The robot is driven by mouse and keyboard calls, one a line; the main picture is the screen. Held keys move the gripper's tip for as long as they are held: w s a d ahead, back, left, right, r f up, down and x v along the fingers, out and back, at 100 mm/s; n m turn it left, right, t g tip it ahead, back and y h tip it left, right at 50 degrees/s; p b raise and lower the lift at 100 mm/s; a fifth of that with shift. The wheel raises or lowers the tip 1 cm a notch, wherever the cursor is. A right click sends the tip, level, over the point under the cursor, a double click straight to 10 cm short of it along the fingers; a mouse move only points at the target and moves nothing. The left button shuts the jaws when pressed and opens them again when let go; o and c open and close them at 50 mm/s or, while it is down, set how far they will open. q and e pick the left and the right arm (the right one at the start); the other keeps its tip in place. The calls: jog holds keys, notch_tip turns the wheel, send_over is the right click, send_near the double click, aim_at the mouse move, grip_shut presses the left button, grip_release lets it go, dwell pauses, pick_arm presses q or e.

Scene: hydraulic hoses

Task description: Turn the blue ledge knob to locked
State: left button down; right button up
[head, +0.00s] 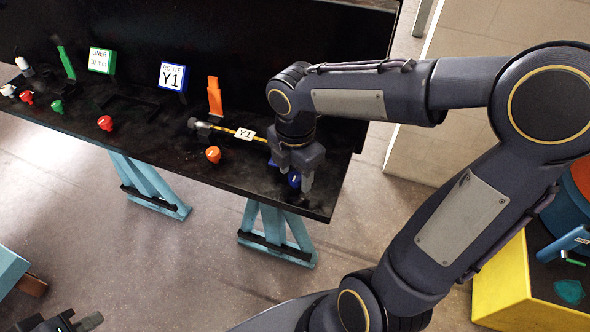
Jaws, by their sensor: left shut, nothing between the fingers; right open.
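The blue ledge knob (294,180) sits near the right end of the black ledge (318,205), with a small white mark on its face. My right gripper (292,182) comes down over it from above. Its fingers are open, one on each side of the knob. I cannot tell whether they touch it. The gripper hides part of the knob, and its lock setting is too small to read. My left gripper (75,323) is shut and empty at the lower left, cut off by the picture edge and well away from the ledge.
An orange knob (213,154), a red knob (105,123) and other coloured knobs line the ledge's front. A yellow bin (505,285) stands at right. The floor in front is mostly clear.

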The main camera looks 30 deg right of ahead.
jog(key=c, duration=1)
jog(key=m, duration=0.4)
jog(key=shift+m, duration=0.4)
jog(key=m+b, duration=0.1)
jog(key=m, duration=0.3)
jog(key=shift+m, duration=0.3)
jog(key=m, duration=0.4)
jog(key=shift+b, duration=0.3)
jog(key=shift+m, duration=2.2)
